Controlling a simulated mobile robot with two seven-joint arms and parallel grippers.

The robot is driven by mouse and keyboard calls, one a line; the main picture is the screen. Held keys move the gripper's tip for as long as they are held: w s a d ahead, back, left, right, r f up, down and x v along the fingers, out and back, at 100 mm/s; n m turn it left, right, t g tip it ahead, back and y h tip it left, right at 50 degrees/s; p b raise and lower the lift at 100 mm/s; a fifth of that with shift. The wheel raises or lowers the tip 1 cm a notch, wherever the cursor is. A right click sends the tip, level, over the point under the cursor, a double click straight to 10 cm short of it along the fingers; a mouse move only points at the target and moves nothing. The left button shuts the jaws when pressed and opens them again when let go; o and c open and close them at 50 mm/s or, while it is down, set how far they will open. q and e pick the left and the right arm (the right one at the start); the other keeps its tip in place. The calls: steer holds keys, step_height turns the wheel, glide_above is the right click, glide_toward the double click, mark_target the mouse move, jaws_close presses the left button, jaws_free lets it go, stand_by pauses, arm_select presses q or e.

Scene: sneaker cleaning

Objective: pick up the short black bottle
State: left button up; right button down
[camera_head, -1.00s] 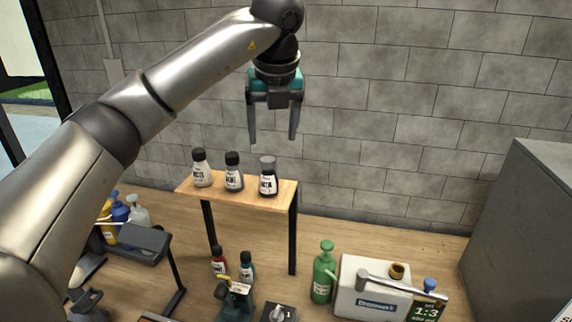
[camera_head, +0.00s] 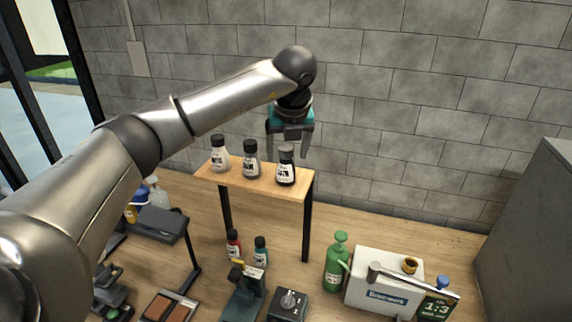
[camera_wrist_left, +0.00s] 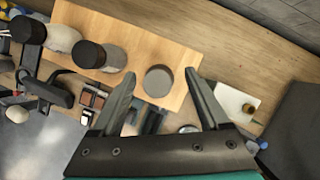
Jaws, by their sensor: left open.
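The short black bottle (camera_head: 286,172), with a grey cap and a white label, stands upright at the right end of a small wooden shelf (camera_head: 240,183). In the left wrist view its round cap (camera_wrist_left: 158,81) shows from above, between the fingertips and a little beyond them. My left gripper (camera_head: 289,154) is open and empty, pointing down at the bottle's cap. Its fingers also show in the wrist view (camera_wrist_left: 160,76), spread wider than the cap. I cannot tell whether a finger touches it. My right gripper is not in view.
A grey bottle (camera_head: 251,160) and a white bottle (camera_head: 219,156), both black-capped, stand left of it on the shelf. A block wall (camera_head: 400,120) rises behind. Below are small red (camera_head: 233,244) and teal (camera_head: 260,252) bottles, a green spray bottle (camera_head: 337,262) and a white box (camera_head: 372,295).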

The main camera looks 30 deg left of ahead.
mark_target(285, 161)
arm_select(q)
steer(key=x, duration=0.4)
steer(key=shift+s+a+p, duration=0.1)
steer(key=shift+p, duration=0.3)
jaws_close()
